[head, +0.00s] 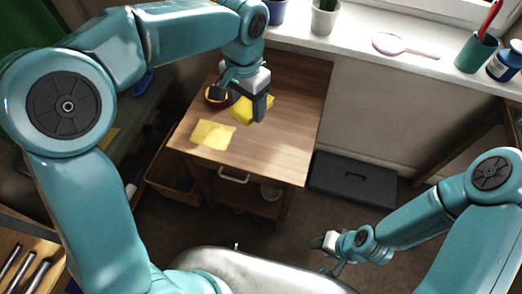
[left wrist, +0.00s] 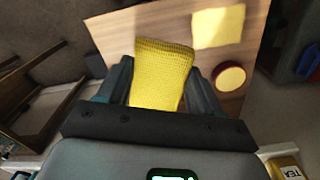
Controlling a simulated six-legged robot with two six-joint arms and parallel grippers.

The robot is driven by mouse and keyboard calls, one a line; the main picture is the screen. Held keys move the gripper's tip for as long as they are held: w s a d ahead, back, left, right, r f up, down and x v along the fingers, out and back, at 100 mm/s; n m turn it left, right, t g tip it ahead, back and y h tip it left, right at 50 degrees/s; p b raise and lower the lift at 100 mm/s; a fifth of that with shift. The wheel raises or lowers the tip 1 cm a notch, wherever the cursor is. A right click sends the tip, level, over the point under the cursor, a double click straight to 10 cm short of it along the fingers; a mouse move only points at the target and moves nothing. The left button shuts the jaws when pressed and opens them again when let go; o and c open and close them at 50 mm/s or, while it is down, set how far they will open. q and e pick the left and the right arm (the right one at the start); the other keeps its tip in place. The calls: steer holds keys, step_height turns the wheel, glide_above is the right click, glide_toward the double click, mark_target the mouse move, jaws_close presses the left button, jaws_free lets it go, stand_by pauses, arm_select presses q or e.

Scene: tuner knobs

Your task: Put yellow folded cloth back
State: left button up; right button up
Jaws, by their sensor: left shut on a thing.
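The yellow folded cloth (head: 243,113) is between the fingers of my left gripper (head: 258,106), over the wooden cabinet top (head: 285,128). In the left wrist view the cloth (left wrist: 160,68) has a knitted texture and stands out between the two fingers, which are shut on it. I cannot tell whether it touches the wood. A flat pale yellow square (head: 213,134) lies on the top near its front left edge, beside the held cloth; it also shows in the left wrist view (left wrist: 218,27). My right gripper (head: 328,246) is low at the right, away from the cabinet.
A round red-rimmed dish (head: 211,99) with a yellow inside stands behind the pale square, close to my left gripper. A windowsill (head: 350,45) with pots, a hand mirror (head: 400,45) and a green cup (head: 475,54) runs behind. A dark box (head: 352,181) stands on the floor.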

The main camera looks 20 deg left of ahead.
arm_select(q)
steer(key=shift+d+r, duration=0.2)
steer(key=shift+d, duration=0.1)
steer(key=b, duration=0.3)
glide_above(252, 154)
step_height(252, 154, down, 14)
steer(key=shift+a+f, duration=0.15)
steer(key=shift+f, duration=0.05)
step_height(252, 154, down, 5)
steer(key=shift+w+f, duration=0.1)
steer(key=o, duration=1)
steer(key=shift+f, duration=0.1)
